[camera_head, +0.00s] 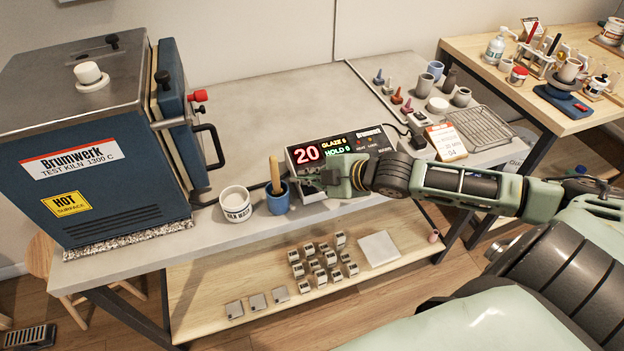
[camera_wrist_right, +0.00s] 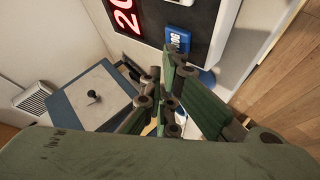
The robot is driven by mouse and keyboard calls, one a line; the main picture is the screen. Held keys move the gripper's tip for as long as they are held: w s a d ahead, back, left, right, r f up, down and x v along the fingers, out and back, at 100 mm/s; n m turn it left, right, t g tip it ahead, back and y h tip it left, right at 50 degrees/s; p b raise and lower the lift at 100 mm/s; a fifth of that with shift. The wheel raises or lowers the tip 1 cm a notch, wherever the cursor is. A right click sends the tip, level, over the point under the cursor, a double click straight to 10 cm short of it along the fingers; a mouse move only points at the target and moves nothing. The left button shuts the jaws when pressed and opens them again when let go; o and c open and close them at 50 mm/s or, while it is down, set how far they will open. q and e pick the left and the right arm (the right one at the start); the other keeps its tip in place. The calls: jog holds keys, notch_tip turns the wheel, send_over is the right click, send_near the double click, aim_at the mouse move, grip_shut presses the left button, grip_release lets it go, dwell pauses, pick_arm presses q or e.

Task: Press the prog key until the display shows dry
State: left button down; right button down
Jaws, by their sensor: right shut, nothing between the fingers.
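The Brumwerk controller (camera_head: 309,152) stands on the grey bench beside the kiln. Its display (camera_head: 307,153) shows a red 20, with GLAZE 0 in yellow and HOLD 0 in green beside it. The right wrist view shows part of the red digits (camera_wrist_right: 125,15) and a blue key (camera_wrist_right: 178,38) with white letters, only partly readable. My right gripper (camera_head: 320,180) is shut and empty in front of the controller's lower face, hiding the keys in the head view. In the wrist view its fingertips (camera_wrist_right: 167,68) are just below the blue key; I cannot tell whether they touch it. My left gripper is not in view.
The kiln (camera_head: 95,185), with a HOT label, is on the left. A white mug (camera_head: 237,206) and a blue cup (camera_head: 278,199) with a wooden handle stand left of my gripper. Cones, pots and a wire rack (camera_head: 482,128) are to the right.

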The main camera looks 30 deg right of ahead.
jog(key=shift+w+f, duration=0.1)
jog(key=shift+f, duration=0.3)
dwell(0.6)
jog(key=shift+s+r+p, duration=0.2)
jog(key=shift+r+p, duration=0.6)
jog(key=shift+p, duration=0.1)
jog(key=r+p, duration=0.2)
jog(key=s+r+p, duration=0.1)
jog(key=r+p, duration=0.2)
jog(key=shift+s+a+p, duration=0.1)
jog(key=shift+a+p, duration=0.05)
jog(key=shift+p, duration=0.2)
jog(key=shift+f, duration=0.1)
